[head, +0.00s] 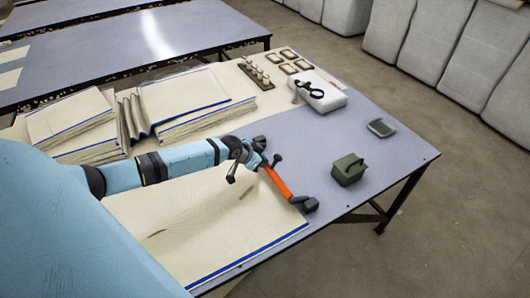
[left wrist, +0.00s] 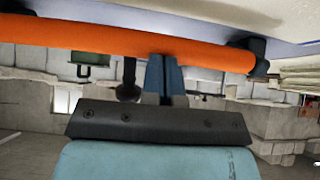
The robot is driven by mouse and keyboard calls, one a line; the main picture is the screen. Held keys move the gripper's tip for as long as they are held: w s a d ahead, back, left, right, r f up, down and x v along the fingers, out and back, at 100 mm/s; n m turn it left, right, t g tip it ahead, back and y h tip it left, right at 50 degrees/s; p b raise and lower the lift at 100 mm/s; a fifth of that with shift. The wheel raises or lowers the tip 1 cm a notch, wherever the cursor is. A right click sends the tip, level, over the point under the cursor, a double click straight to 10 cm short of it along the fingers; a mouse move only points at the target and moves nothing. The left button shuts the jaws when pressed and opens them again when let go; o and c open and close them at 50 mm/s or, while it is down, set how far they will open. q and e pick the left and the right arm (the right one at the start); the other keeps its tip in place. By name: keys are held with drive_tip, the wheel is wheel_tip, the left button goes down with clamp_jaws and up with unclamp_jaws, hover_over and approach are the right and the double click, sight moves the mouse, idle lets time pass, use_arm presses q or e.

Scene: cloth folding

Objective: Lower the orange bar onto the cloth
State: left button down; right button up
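The orange bar (head: 279,184) is a round bar with black ends, seen slanting over the right part of the cloth. The cream cloth (head: 190,225) with a blue edge lies flat on the near part of the table. My left gripper (head: 263,168) is at the bar's upper part. In the left wrist view the bar (left wrist: 120,40) crosses the top, and the blue fingers of my left gripper (left wrist: 166,62) meet it from below. They look closed on it. Whether the bar touches the cloth cannot be told. My right gripper is not in view.
A green box (head: 348,170) and a small grey device (head: 381,127) stand on the table right of the cloth. A white box (head: 320,92) with a black tool is behind. Stacks of folded cloth (head: 190,105) lie at the back left. Table around the green box is clear.

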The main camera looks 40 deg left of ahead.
use_arm(q)
drive_tip(key=shift+s+a+f+t+b, duration=0.1)
drive_tip(key=shift+s+f+t+b, duration=0.2)
drive_tip(key=shift+f+t+b, duration=0.25)
drive_tip(key=shift+s+f+h+b, duration=0.1)
drive_tip(key=shift+f+h+b, duration=0.2)
drive_tip(key=shift+f, duration=0.1)
drive_tip(key=shift+s+f, duration=0.1)
drive_tip(key=shift+f, duration=0.05)
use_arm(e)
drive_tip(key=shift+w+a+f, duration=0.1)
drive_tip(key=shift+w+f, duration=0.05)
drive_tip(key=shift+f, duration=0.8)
use_arm(q)
drive_tip(key=shift+s+a+f+b, duration=0.1)
drive_tip(key=shift+a+f+b, duration=0.05)
drive_tip(key=shift+f+b, duration=0.2)
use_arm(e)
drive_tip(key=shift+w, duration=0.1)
